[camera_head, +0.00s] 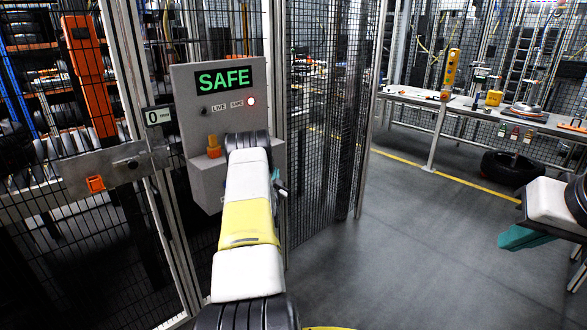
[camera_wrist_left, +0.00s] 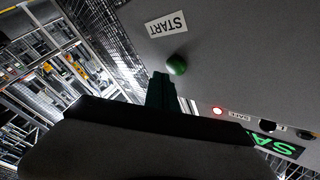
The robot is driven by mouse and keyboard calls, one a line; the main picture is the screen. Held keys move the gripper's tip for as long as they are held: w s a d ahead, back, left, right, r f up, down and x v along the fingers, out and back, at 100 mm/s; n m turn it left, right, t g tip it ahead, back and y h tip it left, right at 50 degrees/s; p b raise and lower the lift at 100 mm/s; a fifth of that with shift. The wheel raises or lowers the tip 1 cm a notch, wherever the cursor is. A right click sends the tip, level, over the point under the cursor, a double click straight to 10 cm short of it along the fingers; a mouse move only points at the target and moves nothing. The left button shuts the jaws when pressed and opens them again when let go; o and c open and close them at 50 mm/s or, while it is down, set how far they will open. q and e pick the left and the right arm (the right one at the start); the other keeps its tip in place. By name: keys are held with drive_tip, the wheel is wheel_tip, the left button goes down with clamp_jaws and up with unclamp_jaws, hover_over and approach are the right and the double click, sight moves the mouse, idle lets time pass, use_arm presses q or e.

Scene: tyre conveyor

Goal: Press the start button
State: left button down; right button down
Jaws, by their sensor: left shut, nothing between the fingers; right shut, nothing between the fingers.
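The green start button (camera_wrist_left: 176,64) is on the grey control panel (camera_wrist_left: 225,40) in the left wrist view, beside an upside-down START label (camera_wrist_left: 166,24). My left gripper (camera_wrist_left: 161,80) is shut and empty, its tip just beside the button's edge; I cannot tell whether they touch. In the head view the panel (camera_head: 185,95) shows a green SAFE display (camera_head: 224,80) and a lit red light (camera_head: 251,101). My left arm hides the button there, and a teal bit of the left gripper (camera_head: 276,176) shows beside it. My right gripper (camera_head: 522,237) is shut, far right, over the floor.
The grey floor in the middle is clear.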

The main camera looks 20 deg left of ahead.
use_arm(q)
drive_tip(key=shift+a, duration=0.1)
drive_tip(key=shift+w+a, duration=0.15)
drive_tip(key=shift+a, duration=0.15)
drive_tip(key=shift+w+a, duration=0.15)
drive_tip(key=shift+a, duration=0.25)
idle(0.7)
drive_tip(key=shift+d, duration=0.1)
idle(0.3)
drive_tip(key=shift+s+d, duration=0.35)
drive_tip(key=shift+d, duration=0.35)
drive_tip(key=shift+s+d, duration=0.3)
drive_tip(key=shift+d, duration=0.45)
drive_tip(key=shift+s+d, duration=0.35)
drive_tip(key=shift+d, duration=0.45)
drive_tip(key=shift+s+d, duration=0.3)
drive_tip(key=shift+d, duration=0.45)
